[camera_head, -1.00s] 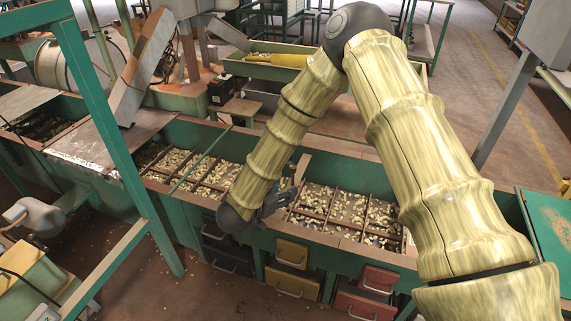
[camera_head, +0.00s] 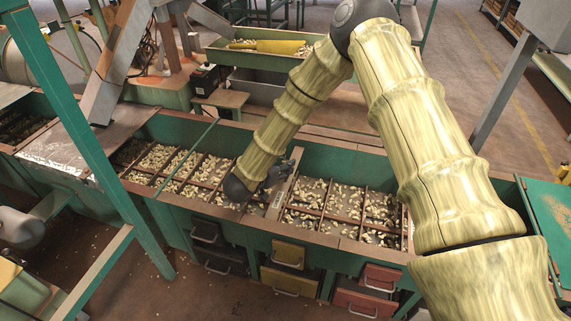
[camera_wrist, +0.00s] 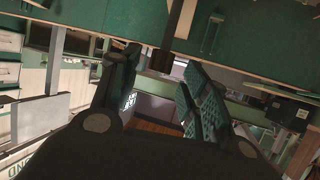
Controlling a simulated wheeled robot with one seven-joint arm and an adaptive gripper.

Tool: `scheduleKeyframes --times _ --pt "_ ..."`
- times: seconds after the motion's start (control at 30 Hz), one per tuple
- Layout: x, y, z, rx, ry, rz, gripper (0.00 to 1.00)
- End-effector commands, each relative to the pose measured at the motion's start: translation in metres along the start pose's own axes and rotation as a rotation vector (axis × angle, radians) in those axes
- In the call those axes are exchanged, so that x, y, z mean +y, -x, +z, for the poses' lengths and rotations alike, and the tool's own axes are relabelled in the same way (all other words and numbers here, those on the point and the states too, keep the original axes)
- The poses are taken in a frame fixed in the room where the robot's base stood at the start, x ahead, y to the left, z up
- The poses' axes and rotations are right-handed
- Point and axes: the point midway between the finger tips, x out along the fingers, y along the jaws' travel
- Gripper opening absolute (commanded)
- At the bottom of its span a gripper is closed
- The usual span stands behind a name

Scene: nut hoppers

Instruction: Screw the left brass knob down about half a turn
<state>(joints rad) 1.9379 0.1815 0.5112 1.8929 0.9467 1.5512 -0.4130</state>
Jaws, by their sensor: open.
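My gripper (camera_head: 275,178) is low over the nut hopper (camera_head: 330,237), beside an upright plate (camera_head: 279,199) between the two groups of bins. In the wrist view my gripper (camera_wrist: 160,78) has its dark ribbed fingers spread apart. A dark brown post (camera_wrist: 166,55) shows between the fingers there; I cannot tell whether it touches them. I cannot make out a brass knob in either view. The wrist and arm hide part of the hopper.
Yellow drawers (camera_head: 289,254) and red drawers (camera_head: 381,276) are set in the hopper's front. A green frame post (camera_head: 88,130) stands at the left. A long green trough (camera_head: 228,57) with a yellow object lies behind. The right-hand aisle floor is clear.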

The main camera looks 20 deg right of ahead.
Motion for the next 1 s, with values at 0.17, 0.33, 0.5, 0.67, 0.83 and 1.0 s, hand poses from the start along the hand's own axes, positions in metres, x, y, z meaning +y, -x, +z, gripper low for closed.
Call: scheduleKeyframes --times 0.17,0.33,0.5,0.67,0.83,1.0 --pt "0.001 -0.020 0.001 -0.001 -0.002 0.002 0.46" --pt "0.001 -0.028 -0.001 0.000 -0.002 0.002 0.46" --pt "0.002 -0.029 -0.001 0.000 -0.002 0.002 0.46" --pt "0.002 -0.029 -0.001 0.000 -0.002 0.002 0.36" --pt "0.002 -0.029 -0.001 0.000 -0.001 0.002 0.05" --pt "0.002 -0.029 -0.001 0.000 -0.002 0.004 0.00"
